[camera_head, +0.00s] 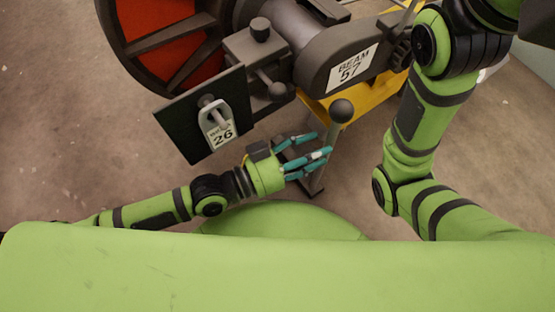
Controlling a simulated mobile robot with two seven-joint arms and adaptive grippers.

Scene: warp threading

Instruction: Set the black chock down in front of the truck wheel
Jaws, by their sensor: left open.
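I cannot make out a black chock or a truck wheel on the floor in the head view. A yellow frame (370,97) shows under the machine, and its lower parts are mostly hidden. My left gripper (322,144) is open and empty, its teal fingers spread beside a dark lever with a ball knob (342,110). I cannot tell whether the fingers touch the lever. My right arm rises along the right side and leaves at the top, so its gripper is out of view.
A large dark flange with red inside (150,35) is at upper left. A dark plate (176,125) carries a hanging tag marked 26 (217,127). A housing labelled BEAM 57 (352,69) is at top centre. The brown floor (60,140) at left is clear.

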